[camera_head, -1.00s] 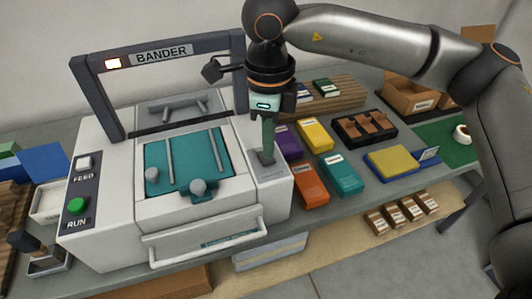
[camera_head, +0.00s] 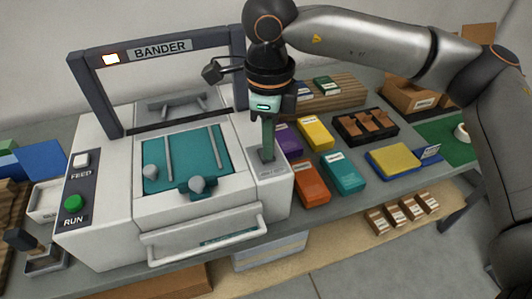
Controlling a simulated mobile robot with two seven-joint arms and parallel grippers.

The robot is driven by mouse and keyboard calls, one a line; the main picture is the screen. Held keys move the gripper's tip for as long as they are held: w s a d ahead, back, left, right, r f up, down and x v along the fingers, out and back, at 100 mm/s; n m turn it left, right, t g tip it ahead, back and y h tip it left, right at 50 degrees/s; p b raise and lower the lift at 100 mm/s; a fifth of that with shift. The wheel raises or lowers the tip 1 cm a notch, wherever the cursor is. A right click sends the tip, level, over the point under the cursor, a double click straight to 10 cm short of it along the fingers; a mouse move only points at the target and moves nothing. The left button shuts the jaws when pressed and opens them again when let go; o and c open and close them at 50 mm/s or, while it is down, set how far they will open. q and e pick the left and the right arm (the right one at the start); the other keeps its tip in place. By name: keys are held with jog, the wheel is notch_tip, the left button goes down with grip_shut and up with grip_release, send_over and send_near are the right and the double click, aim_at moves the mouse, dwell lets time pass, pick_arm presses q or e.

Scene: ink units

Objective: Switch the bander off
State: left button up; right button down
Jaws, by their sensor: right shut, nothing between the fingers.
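The white bander (camera_head: 108,225) stands on the left of the table, with a dark arch labelled BANDER (camera_head: 163,48) over its teal top plate (camera_head: 185,155). A small lamp (camera_head: 111,58) on the arch glows. The left panel has a white FEED button (camera_head: 81,160) and a green RUN button (camera_head: 73,203). My right gripper (camera_head: 267,155) is shut and empty, pointing down at a grey panel (camera_head: 273,171) on the bander's right side. Its fingertips are at or just above that panel; contact cannot be told, and the fingers hide part of it. My left gripper is not in view.
Several coloured boxes, including an orange one (camera_head: 310,183) and a teal one (camera_head: 343,173), lie close to the right of the bander. A black tray (camera_head: 366,127) and a yellow pad (camera_head: 394,160) lie further right. A wooden-handled tool stands at the front left.

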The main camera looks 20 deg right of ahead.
jog(key=shift+s+f+b, duration=0.1)
jog(key=shift+f+b, duration=0.45)
jog(key=shift+f, duration=0.35)
jog(key=shift+r+p, duration=2.2)
jog(key=shift+r, duration=1.4)
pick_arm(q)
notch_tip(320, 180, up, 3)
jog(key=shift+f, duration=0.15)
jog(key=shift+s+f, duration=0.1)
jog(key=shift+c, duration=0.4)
pick_arm(e)
jog(key=shift+f, duration=0.1)
